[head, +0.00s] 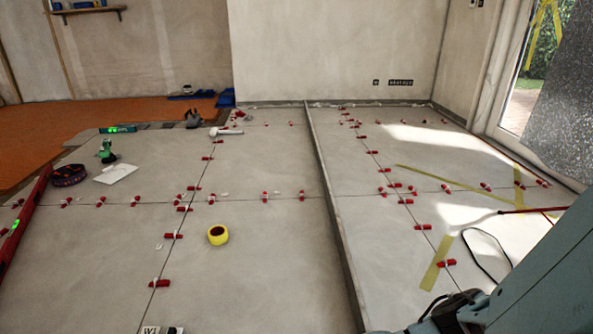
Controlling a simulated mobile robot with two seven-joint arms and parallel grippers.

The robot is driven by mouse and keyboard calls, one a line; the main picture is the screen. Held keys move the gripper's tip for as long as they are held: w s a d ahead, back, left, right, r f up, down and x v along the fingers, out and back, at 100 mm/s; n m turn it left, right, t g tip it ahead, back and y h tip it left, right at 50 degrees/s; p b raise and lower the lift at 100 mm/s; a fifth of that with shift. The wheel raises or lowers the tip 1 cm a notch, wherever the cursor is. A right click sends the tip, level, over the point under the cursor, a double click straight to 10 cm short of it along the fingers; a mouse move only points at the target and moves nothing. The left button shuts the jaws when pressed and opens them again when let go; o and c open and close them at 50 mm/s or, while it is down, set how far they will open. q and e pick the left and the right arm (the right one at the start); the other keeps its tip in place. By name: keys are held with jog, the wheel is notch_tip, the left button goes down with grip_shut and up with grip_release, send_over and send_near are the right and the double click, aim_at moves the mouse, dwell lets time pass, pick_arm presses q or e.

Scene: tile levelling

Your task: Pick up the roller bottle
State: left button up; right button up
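I cannot pick out the roller bottle with certainty. A small green and dark upright object (107,151) stands on the tiles at the left, too small to identify. A white object with a handle-like part (226,132) lies farther back on the floor. A black-and-white item marked with letters (151,330) is cut off by the bottom edge. My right arm comes in from the lower right. Dark parts at its end, apparently my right gripper (460,312), sit at the bottom edge, and their fingers cannot be made out. My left gripper is not in view.
Red levelling wedges (172,236) line the tile joints. A yellow tape roll (218,235) lies mid-floor. A long raised strip (333,205) divides the floor. A red level (24,215) lies at left. A dark cable (488,252) loops at right. Bare tile lies between.

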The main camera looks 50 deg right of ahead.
jog(key=shift+f, duration=0.15)
jog(key=c, duration=0.5)
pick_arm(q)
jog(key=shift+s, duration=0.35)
pick_arm(e)
jog(key=c, duration=0.5)
jog(key=shift+c, duration=0.2)
